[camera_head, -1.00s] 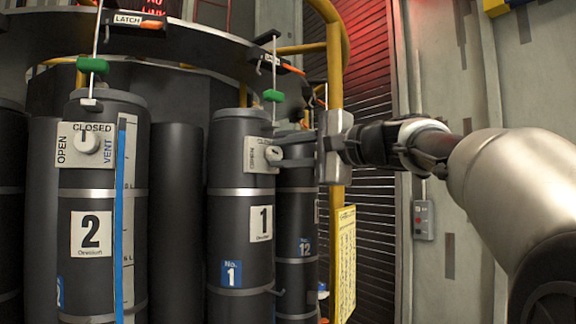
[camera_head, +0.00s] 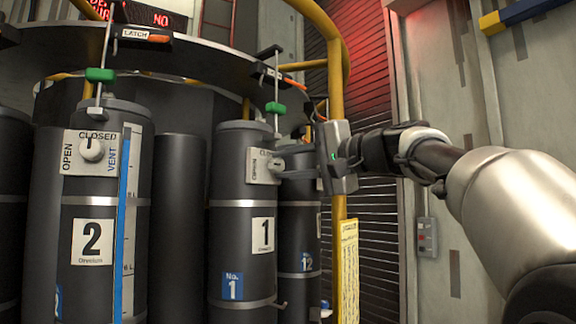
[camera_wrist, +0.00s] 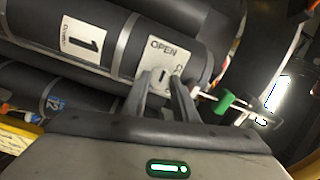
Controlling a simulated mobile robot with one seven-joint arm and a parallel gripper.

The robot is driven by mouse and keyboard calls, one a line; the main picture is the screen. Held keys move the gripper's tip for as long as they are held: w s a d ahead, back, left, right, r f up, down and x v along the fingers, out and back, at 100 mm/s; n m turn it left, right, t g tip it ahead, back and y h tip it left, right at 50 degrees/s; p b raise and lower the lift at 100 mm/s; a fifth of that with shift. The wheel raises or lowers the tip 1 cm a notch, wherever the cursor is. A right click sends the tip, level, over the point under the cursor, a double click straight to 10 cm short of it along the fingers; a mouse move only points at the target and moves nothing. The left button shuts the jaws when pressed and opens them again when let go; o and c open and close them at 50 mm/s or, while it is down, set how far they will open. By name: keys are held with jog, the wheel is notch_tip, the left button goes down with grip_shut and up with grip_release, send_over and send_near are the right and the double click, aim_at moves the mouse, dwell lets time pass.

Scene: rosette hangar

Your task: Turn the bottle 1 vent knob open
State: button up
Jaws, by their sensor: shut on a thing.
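Bottle 1 (camera_head: 228,205) is a dark grey cylinder with a white "1" label and a blue "No. 1" tag. Its vent knob (camera_wrist: 161,76) is a round white dial on a pale plate (camera_wrist: 180,58) high on the bottle. In the wrist view "OPEN" reads on the plate, and the other word is mostly hidden by a finger. My gripper (camera_wrist: 168,86) is shut on the knob, one finger on each side, and it also shows in the head view (camera_head: 284,172), reaching in from the right. The fingers cover part of the knob and plate.
Bottle 2 (camera_head: 85,280) stands left, its own vent knob (camera_head: 92,149) apart from my arm. A yellow post (camera_head: 335,80) rises close to my wrist. Green-handled rods (camera_head: 276,108) hang above the bottles. A grey wall with a switch box (camera_head: 426,237) is at right.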

jog(key=o, duration=1.1)
jog(key=shift+c, duration=0.2)
jog(key=shift+d, duration=0.1)
jog(key=v, duration=1.7)
jog(key=shift+b, duration=0.45)
jog(key=shift+s, duration=0.15)
